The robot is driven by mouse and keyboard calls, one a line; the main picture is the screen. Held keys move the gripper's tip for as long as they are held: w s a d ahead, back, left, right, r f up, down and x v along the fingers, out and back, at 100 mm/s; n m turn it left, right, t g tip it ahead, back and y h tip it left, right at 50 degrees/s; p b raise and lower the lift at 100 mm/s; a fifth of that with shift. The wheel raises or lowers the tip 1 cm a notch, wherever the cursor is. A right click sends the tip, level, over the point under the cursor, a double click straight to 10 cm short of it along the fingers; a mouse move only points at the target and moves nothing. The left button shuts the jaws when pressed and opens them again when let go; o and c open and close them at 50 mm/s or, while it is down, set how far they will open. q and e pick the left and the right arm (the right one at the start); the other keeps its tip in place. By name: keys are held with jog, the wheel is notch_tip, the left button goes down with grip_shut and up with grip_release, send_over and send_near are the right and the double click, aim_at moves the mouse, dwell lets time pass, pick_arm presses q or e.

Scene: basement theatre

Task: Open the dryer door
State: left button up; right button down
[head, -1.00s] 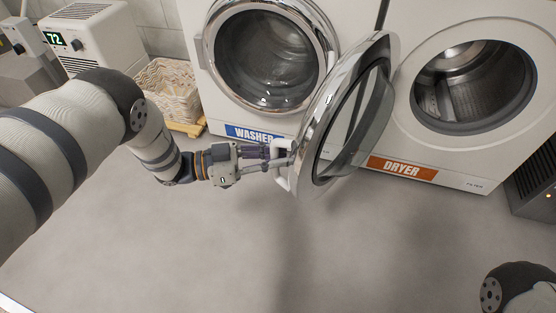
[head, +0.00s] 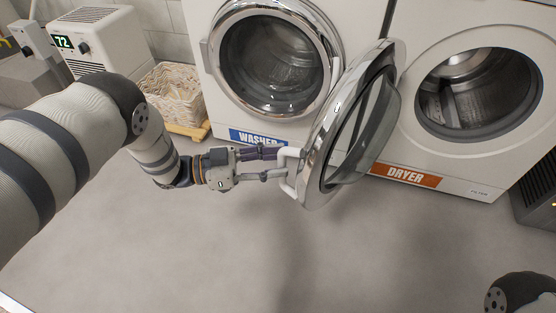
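The dryer (head: 470,165) is at the right, with an orange DRYER label. Its round door (head: 325,130), with a chrome rim and dark glass, stands swung wide open to the left, out in front of the gap between the machines. The drum opening is uncovered. The white door handle (head: 289,180) is on the door's left edge. My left gripper (head: 277,163) is at this handle, its two fingers spread apart with the handle by their tips. Whether they touch it is hard to tell. My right gripper is out of view; only part of my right arm shows at the bottom right.
The washer (head: 215,95) stands left of the dryer, its door shut. A wicker basket (head: 172,92) sits on a wooden base at its left, beside a white unit (head: 105,40) with a green display. A dark box (head: 540,190) is at the right edge. The grey floor in front is clear.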

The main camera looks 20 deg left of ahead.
pick_arm(q)
jog(key=v, duration=1.1)
